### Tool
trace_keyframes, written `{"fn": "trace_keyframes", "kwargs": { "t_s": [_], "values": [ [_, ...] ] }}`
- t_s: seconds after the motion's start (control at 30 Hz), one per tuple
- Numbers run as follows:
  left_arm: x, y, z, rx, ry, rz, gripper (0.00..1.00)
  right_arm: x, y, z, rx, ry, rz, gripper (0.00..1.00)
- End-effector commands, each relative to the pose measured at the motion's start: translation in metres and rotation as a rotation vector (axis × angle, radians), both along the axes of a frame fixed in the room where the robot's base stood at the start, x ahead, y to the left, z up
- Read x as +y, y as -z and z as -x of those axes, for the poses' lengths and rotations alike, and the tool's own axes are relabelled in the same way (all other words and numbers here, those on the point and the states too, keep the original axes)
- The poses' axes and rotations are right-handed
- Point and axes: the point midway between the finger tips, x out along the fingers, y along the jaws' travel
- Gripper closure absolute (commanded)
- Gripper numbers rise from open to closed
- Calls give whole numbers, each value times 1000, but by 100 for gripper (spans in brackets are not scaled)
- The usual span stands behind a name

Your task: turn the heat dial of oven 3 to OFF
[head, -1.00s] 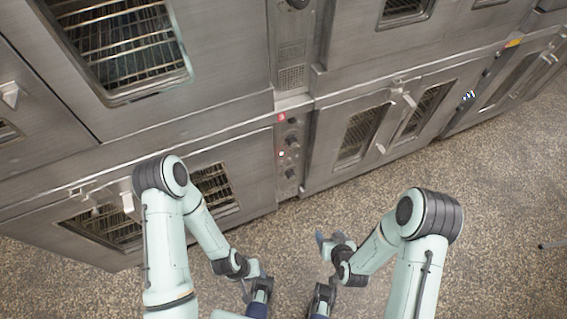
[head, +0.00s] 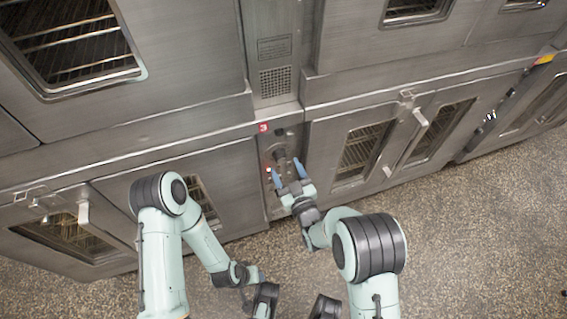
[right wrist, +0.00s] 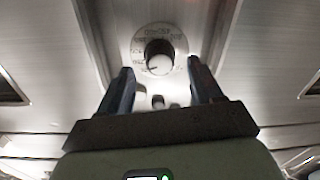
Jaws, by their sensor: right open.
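Oven 3's control panel (head: 266,150) is a narrow upright strip under a red tag marked 3 (head: 263,127). In the right wrist view the dark round heat dial (right wrist: 158,58) sits on a pale round plate with markings too blurred to read. Its setting is unclear. My right gripper (head: 288,174) is open and empty in front of the panel. In the right wrist view its two dark blue fingers (right wrist: 163,85) stand apart, with the dial beyond and between their tips; contact is not visible. My left gripper (head: 256,283) is low near the bottom edge, its jaws unclear.
Oven doors with windows flank the panel; the right one (head: 360,150) has a long handle (head: 418,135). A vent grille (head: 275,82) lies above the panel. Smaller round fittings (right wrist: 158,102) show below the dial.

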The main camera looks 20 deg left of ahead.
Motion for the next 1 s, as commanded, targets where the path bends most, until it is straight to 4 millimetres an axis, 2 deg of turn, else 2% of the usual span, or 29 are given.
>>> {"fn": "trace_keyframes", "kwargs": {
  "t_s": [0.2,0.57,0.6,0.67,0.7,0.77,1.0],
  "values": [
    [3,5,-7,-18,-8,-8,57,16,1,-21,-1,-1,0,35],
    [4,5,-8,-22,-9,-10,57,19,0,-26,1,0,0,35],
    [4,5,-8,-21,-9,-10,57,19,0,-26,1,0,0,41],
    [4,5,-8,-21,-9,-10,57,19,0,-26,1,0,0,61],
    [4,5,-8,-21,-9,-10,57,19,0,-26,1,0,0,74],
    [4,5,-8,-21,-9,-10,57,19,0,-25,1,0,0,91],
    [4,6,-8,-21,-9,-10,57,19,0,-25,-4,-1,9,91]
  ]
}}
